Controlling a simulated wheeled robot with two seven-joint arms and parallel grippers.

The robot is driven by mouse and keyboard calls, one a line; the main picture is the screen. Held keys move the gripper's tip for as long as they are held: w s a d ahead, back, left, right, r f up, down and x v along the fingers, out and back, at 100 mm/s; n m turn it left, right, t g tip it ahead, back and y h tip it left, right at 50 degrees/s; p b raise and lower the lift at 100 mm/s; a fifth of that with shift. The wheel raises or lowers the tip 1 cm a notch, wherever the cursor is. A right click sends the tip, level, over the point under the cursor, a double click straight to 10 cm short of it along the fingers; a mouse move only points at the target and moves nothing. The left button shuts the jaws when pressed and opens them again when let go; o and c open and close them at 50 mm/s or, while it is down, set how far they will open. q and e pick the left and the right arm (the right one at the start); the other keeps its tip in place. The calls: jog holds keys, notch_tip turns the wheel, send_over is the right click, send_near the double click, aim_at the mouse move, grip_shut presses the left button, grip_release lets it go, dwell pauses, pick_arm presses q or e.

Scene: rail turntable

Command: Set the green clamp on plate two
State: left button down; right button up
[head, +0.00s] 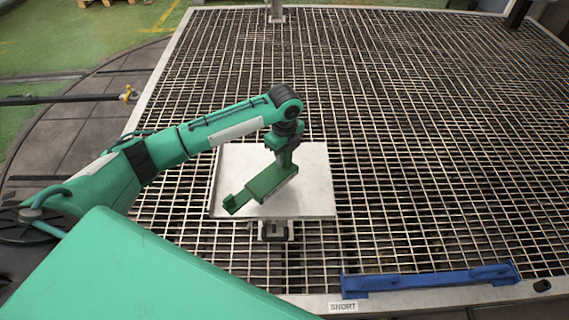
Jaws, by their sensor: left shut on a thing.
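The green clamp (262,188) is a dark green bar with a raised jaw at its lower left end. It is over a square light grey plate (317,190) on the grating. My left gripper (287,165) comes down from above and is shut on the clamp near its upper right end. I cannot tell whether the clamp touches the plate or hangs just above it. No number shows on the plate. My right gripper is not in view.
A metal grating (430,150) spreads around the plate, mostly clear. A blue bar (430,280) lies along its front edge, beside a label reading "SHORT" (343,306). A small black object (542,286) is at the front right. A dark rail (60,99) ends at the left.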

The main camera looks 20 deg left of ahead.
aim_at(272, 169)
pick_arm(q)
notch_tip(272, 169, down, 4)
jog(key=shift+f, duration=0.5)
jog(key=c, duration=1.1)
grip_release()
jog(key=shift+f, duration=0.1)
